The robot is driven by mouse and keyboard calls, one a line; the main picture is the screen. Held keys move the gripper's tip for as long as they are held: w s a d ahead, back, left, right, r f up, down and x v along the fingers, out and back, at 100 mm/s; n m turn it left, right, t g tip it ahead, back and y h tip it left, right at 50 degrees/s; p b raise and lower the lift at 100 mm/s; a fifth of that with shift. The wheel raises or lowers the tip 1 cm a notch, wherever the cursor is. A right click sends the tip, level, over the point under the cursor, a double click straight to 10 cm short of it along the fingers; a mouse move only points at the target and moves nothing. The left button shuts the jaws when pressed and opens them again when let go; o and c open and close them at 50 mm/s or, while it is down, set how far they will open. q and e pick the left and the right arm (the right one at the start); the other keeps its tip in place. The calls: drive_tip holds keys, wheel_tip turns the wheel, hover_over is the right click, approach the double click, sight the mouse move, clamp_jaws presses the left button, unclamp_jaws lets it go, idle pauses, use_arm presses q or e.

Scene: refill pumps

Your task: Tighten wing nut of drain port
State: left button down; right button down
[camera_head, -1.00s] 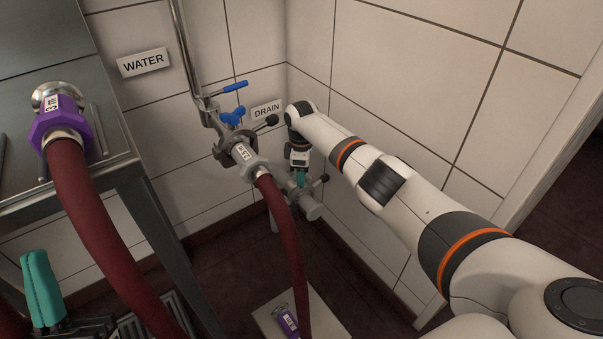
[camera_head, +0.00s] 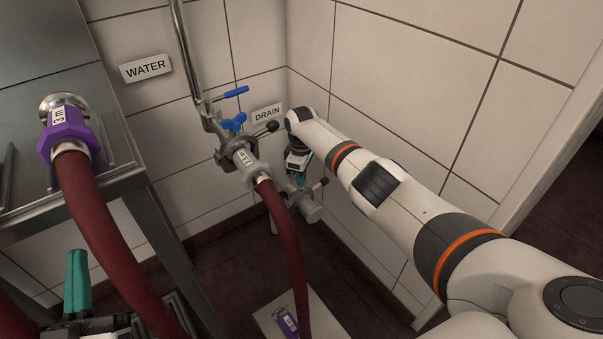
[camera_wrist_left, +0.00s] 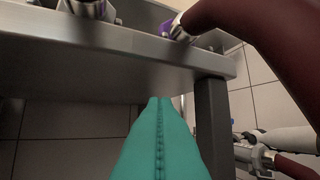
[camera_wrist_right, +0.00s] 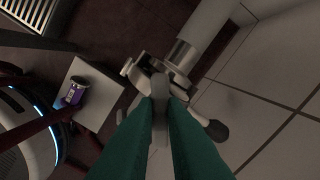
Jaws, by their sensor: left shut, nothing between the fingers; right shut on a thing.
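The drain port (camera_head: 308,212) is a grey pipe end with a clamp, low by the wall corner below the DRAIN sign. My right gripper (camera_head: 300,179) reaches down to it. In the right wrist view its green fingers are shut on a light grey tab, the wing nut (camera_wrist_right: 159,92), at the clamp (camera_wrist_right: 140,72). The pipe of the drain port (camera_wrist_right: 197,42) runs beyond it. In the head view the fingers and arm partly hide the wing nut. My left gripper (camera_head: 77,282) is shut and empty at the lower left; its green fingers (camera_wrist_left: 160,130) touch each other beneath the steel table.
A steel table (camera_head: 130,172) stands at left with a purple hose coupling (camera_head: 66,133) and red hose. A hose coupling (camera_head: 245,162) joins the valve with blue handles (camera_head: 233,122) above the drain port. A dark-knobbed lever (camera_wrist_right: 217,130) sits close to my right fingers. A white floor plate (camera_head: 268,318) holds a purple-labelled item.

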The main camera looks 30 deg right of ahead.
drive_tip(key=m+p, duration=0.2)
drive_tip(key=m, duration=0.3)
drive_tip(key=shift+m, duration=0.3)
drive_tip(key=m, duration=0.2)
drive_tip(key=shift+m, duration=0.4)
drive_tip(key=m, duration=0.2)
drive_tip(key=shift+m, duration=0.4)
drive_tip(key=m, duration=0.2)
drive_tip(key=shift+m+p, duration=0.3)
drive_tip(key=m, duration=0.4)
use_arm(q)
wheel_tip(320, 180, down, 11)
drive_tip(key=a+g+y, duration=0.1)
drive_tip(key=g+y, duration=0.2)
drive_tip(key=g, duration=0.5)
drive_tip(key=shift+a, duration=0.4)
use_arm(e)
drive_tip(key=shift+m, duration=2.2)
use_arm(q)
drive_tip(key=shift+w, duration=0.1)
use_arm(e)
drive_tip(key=c, duration=1.5)
unclamp_jaws()
